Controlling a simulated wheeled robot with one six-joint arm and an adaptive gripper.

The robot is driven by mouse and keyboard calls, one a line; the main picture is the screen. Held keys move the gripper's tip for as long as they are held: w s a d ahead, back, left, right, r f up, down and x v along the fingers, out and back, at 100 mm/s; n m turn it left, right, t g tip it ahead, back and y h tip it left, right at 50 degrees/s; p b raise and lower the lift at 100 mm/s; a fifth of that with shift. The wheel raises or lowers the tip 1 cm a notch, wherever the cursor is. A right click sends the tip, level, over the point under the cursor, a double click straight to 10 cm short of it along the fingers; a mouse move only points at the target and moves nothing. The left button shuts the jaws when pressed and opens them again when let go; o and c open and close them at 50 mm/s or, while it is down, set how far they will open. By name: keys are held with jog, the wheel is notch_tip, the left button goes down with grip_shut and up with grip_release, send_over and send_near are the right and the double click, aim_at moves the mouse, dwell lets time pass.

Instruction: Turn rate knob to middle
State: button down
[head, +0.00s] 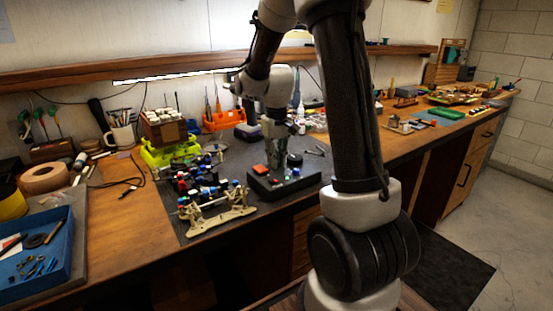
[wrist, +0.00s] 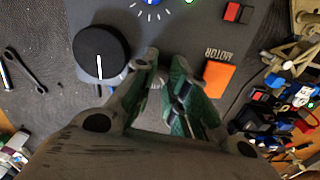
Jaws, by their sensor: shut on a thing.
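A dark control box (head: 292,186) lies on the bench mat, and its panel (wrist: 195,22) fills the upper wrist view. A round black knob (wrist: 102,53) on it has a white pointer line aimed down the picture. No rate label can be read, so I cannot tell whether this is the rate knob. My gripper (wrist: 165,60) is over the panel, its green-padded fingers close together between the black knob and an orange button (wrist: 217,78) marked MOTOR. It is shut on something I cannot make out. In the head view my gripper (head: 278,158) reaches down to the box.
The panel also has a red switch (wrist: 232,12) and a blue part (wrist: 149,3) with white tick marks. A wrench (wrist: 25,70) lies beside the box. A cluttered car chassis (head: 215,212) stands close to the left of the box in the head view.

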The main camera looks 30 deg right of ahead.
jog(key=m, duration=0.3)
jog(key=shift+m, duration=2.1)
jog(key=c, duration=1.7)
grip_release()
jog(key=shift+o, duration=0.2)
notch_tip(320, 180, up, 12)
